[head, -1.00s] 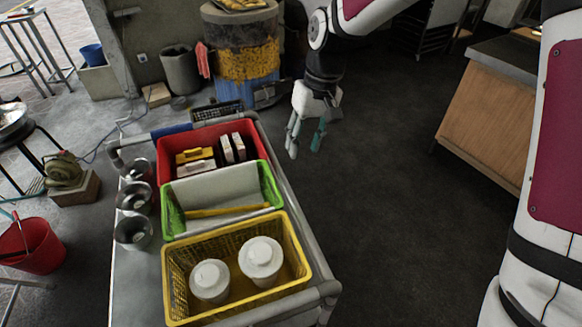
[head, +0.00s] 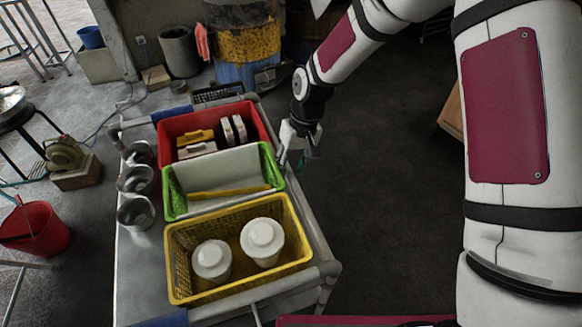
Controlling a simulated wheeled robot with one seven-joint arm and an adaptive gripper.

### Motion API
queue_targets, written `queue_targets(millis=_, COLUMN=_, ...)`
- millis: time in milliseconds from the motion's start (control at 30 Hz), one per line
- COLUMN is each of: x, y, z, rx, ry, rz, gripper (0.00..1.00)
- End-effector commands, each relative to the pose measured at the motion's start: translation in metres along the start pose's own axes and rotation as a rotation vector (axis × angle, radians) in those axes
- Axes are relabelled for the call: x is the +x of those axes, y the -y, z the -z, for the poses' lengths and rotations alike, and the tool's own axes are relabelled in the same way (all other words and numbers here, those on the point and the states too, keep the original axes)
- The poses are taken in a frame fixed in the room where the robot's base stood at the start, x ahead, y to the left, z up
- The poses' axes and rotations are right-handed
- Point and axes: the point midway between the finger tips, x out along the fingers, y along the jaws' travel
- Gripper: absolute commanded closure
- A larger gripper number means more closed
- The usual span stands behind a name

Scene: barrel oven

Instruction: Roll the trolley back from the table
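The trolley (head: 133,262) is a grey metal cart with a tubular rail, seen from above at left centre. It carries a red bin (head: 262,122), a green bin (head: 272,165) and a yellow basket (head: 300,245) in a row. My gripper (head: 295,163) points down at the trolley's right side rail, beside the green bin. Its fingers overlap the rail in the picture; I cannot tell whether they touch or close on it. A brown wooden piece (head: 451,112), possibly the table, shows at right, mostly hidden by my arm.
Three metal cups (head: 136,212) stand along the trolley's left side. A red bucket (head: 42,228) and a green machine on a block (head: 75,180) are to its left. A drum (head: 248,45) stands behind it. Dark floor (head: 390,200) to its right is clear.

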Motion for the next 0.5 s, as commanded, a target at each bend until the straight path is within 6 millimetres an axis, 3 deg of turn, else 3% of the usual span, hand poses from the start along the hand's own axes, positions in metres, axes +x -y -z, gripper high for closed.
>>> queue_targets(millis=367, x=0.0072, y=-0.0002, z=-0.0002, rx=0.0, ry=0.0, rz=0.0, gripper=0.62)
queue_targets(millis=400, x=0.0072, y=-0.0002, z=-0.0002, rx=0.0, ry=0.0, rz=0.0, gripper=0.64)
queue_targets(millis=500, x=0.0071, y=-0.0002, z=-0.0002, rx=0.0, ry=0.0, rz=0.0, gripper=0.87)
